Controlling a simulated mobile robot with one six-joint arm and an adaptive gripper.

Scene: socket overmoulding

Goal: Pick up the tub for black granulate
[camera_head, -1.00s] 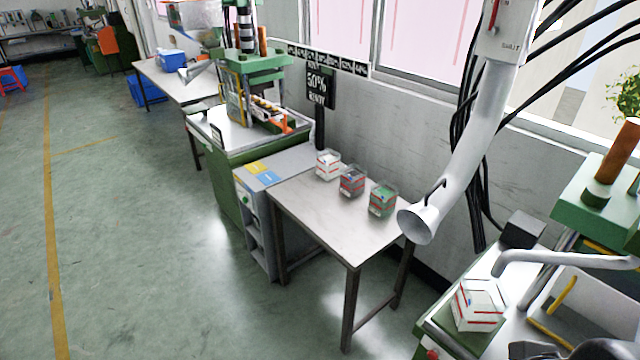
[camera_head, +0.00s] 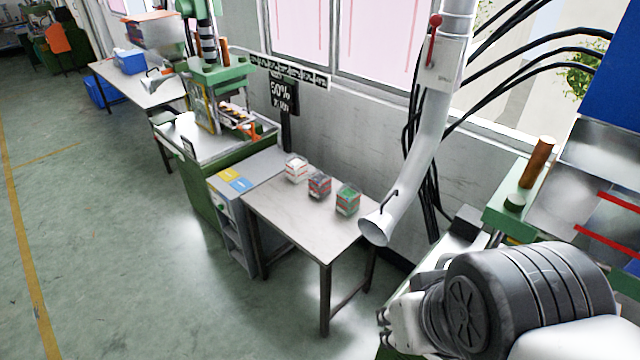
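Three small clear tubs with red stripes stand in a row on the small table (camera_head: 305,222). The middle tub (camera_head: 319,186) has dark contents and looks like the one for black granulate. The left tub (camera_head: 296,169) looks white inside, and the right tub (camera_head: 348,200) looks green. My arm reaches in from the lower right. Its end, my gripper (camera_head: 388,328), seems to show at the bottom, to the right of and nearer than the table, well apart from the tubs. Its fingers are too unclear to tell open from shut.
A white extraction pipe (camera_head: 378,228) hangs over the table's right end, close to the right tub. A grey cabinet (camera_head: 232,215) and a green press (camera_head: 222,75) stand to the left. A sign (camera_head: 284,97) stands behind. The floor in front is clear.

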